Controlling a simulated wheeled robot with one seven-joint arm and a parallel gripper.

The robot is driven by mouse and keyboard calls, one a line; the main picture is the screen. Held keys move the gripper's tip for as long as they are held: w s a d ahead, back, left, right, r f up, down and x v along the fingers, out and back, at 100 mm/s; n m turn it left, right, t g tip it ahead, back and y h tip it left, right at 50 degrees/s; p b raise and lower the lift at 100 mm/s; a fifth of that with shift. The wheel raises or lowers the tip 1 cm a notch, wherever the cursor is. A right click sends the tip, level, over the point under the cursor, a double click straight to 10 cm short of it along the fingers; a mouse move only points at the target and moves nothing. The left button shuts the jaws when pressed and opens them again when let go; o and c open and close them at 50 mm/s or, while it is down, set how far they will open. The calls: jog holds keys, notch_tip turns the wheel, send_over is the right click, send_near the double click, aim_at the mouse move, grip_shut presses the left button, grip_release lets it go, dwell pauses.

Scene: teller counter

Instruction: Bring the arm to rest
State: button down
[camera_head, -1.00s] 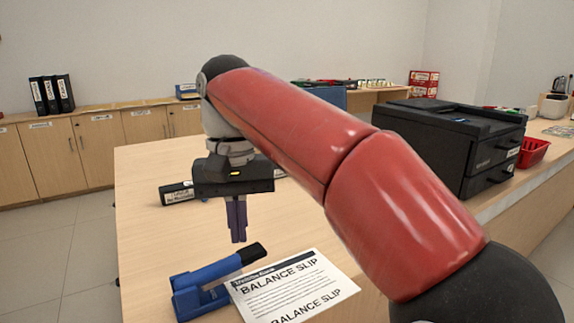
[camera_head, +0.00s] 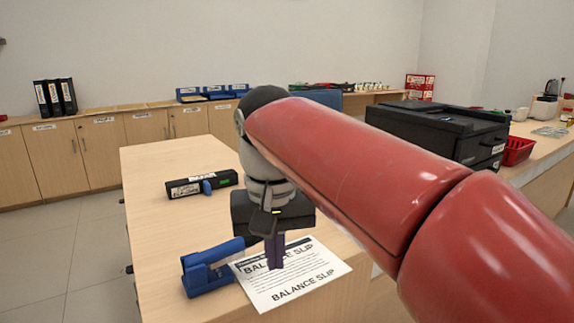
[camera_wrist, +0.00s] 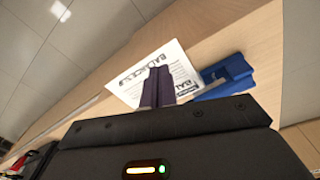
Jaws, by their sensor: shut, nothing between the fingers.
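My red arm reaches in from the right of the head view and bends down to my gripper (camera_head: 275,266). The gripper points down, its two dark purple fingers together and empty. In the head view the fingers overlap the balance slip (camera_head: 300,293), a white printed sheet on the counter. The wrist view shows the gripper (camera_wrist: 158,75) with the slip (camera_wrist: 180,66) behind its fingers. How high the fingertips are above the slip is hard to tell.
A blue stapler-like tool (camera_head: 207,273) lies left of the slip, partly overlapping it. A black labelled device (camera_head: 200,185) lies farther back on the counter (camera_head: 160,225). A black printer (camera_head: 440,130) and a red basket (camera_head: 518,150) stand to the right. The counter's left part is clear.

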jog(key=s+d+f+m+t, duration=0.1)
jog(key=s+d+f+t, duration=0.1)
jog(key=s+d+f, duration=0.3)
jog(key=s+d+f+m+t, duration=0.1)
jog(key=s+d+f, duration=0.4)
jog(key=d+f, duration=0.5)
jog(key=shift+s+d+t, duration=0.15)
jog(key=shift+d+t, duration=0.75)
jog(key=shift+d, duration=0.2)
